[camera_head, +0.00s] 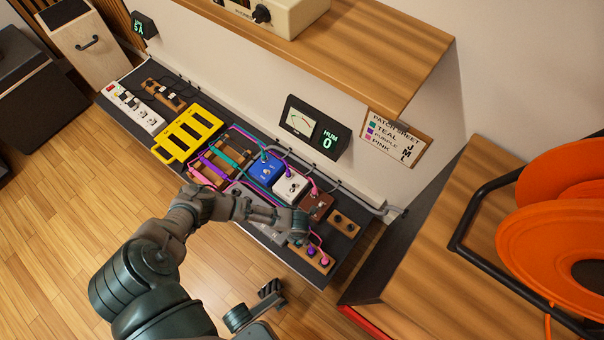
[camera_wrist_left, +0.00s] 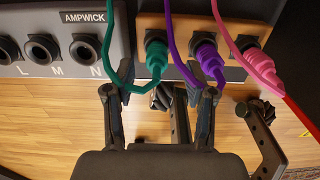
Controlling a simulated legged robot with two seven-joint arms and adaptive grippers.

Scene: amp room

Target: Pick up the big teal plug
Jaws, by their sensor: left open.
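The big teal plug (camera_wrist_left: 157,58) sits in the left socket of a wooden-faced box (camera_wrist_left: 150,22), its teal cable looping down to the left. My left gripper (camera_wrist_left: 160,93) is open, with one finger on each side below the teal plug. Its right fingertip is close to the purple plug (camera_wrist_left: 207,62); I cannot tell whether they touch. In the head view, my left gripper (camera_head: 299,228) is over the near edge of the board, beside the box with the purple plug (camera_head: 311,252), and hides the teal plug there. My right gripper (camera_head: 268,291) hangs low over the floor.
A pink plug (camera_wrist_left: 258,66) sits right of the purple one. A grey AMPWICK unit (camera_wrist_left: 50,35) with open jacks adjoins on the left. Pedals, including a blue one (camera_head: 266,170), and cables crowd the board. A shelf (camera_head: 350,50) overhangs behind; an orange reel (camera_head: 555,200) stands right.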

